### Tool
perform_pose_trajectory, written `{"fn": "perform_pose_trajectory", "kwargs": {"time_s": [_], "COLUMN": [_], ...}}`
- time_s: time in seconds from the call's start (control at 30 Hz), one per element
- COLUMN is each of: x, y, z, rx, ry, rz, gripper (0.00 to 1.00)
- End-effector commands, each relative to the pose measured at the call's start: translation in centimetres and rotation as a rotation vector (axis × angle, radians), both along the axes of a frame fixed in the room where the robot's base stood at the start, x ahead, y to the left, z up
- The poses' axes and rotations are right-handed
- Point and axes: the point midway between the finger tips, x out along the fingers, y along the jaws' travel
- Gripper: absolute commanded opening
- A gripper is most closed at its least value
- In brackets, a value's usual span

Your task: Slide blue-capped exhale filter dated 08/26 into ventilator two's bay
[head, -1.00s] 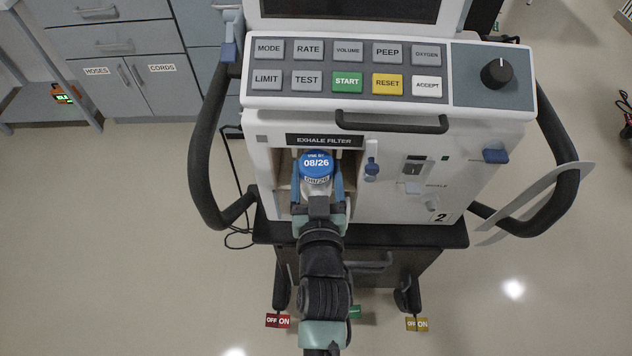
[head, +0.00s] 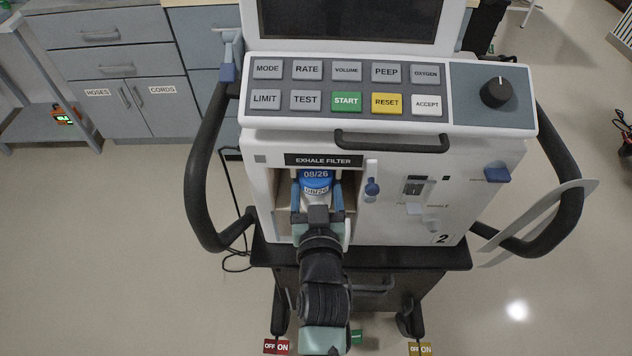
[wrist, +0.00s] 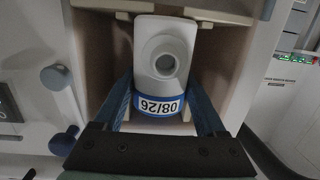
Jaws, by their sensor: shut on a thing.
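The filter (head: 316,182) has a blue cap and white body, marked 08/26. It is inside the open bay (head: 355,205) below the EXHALE FILTER sign on ventilator two (head: 400,150), which bears a "2" at its lower right. The bay's upper edge hides part of the cap. My gripper (head: 317,197) is shut on the filter, a blue finger at each side. In the wrist view the filter (wrist: 162,60) stands between the bay's tan side walls, with my gripper (wrist: 160,110) reaching in. Whether it touches the back cannot be told.
A bar handle (head: 392,140) runs above the bay. A blue knob (head: 372,188) sits just right of the opening. Black side handles (head: 205,165) flank the machine. Grey cabinets (head: 130,105) stand behind left. The floor on both sides is mostly clear.

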Motion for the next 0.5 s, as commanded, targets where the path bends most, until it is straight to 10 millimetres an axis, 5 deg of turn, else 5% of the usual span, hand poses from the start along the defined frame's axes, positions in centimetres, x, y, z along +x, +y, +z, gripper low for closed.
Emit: {"fn": "perform_pose_trajectory", "kwargs": {"time_s": [0.47,0.5], "x": [-0.01,-0.01], "y": [-0.01,-0.01], "z": [-0.24,-0.24], "rx": [0.0,0.0], "ry": [-0.001,-0.001], "rz": [0.0,0.0], "gripper": [0.18,0.77]}}
